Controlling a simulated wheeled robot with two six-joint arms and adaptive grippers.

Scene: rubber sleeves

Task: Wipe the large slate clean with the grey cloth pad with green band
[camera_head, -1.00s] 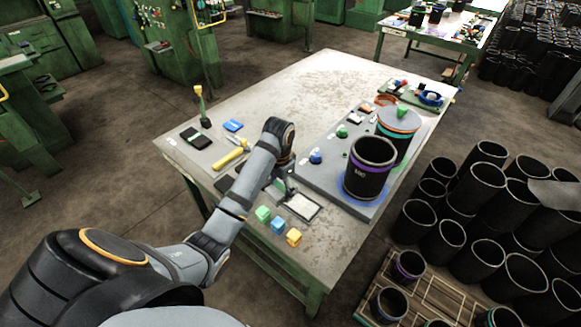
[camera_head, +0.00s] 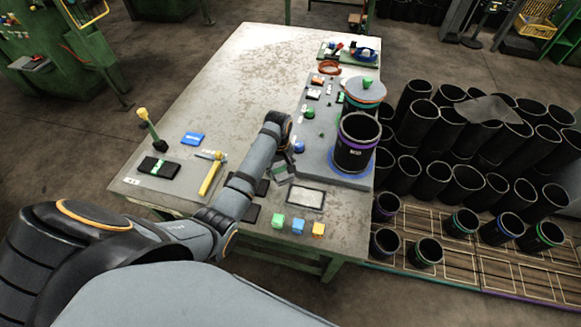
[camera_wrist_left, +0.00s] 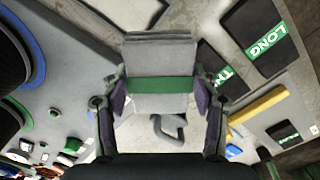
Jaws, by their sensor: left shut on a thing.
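My left gripper (camera_wrist_left: 160,110) is shut on the grey cloth pad with a green band (camera_wrist_left: 160,70), which lies across its fingers. In the head view the pad (camera_head: 283,174) shows below the wrist, beside the far left corner of a framed, light grey panel (camera_head: 305,199), which looks to be the large slate. The slate lies flat near the front of the table. It shows partly at the top of the wrist view (camera_wrist_left: 148,14), beyond the pad. I cannot tell whether the pad touches anything below, or which marks the slate bears. My right gripper is out of view.
Green, blue and orange blocks (camera_head: 298,226) sit in front of the slate. A tall black sleeve (camera_head: 357,143) stands right on a grey board (camera_head: 318,171). The table's far left is clear.

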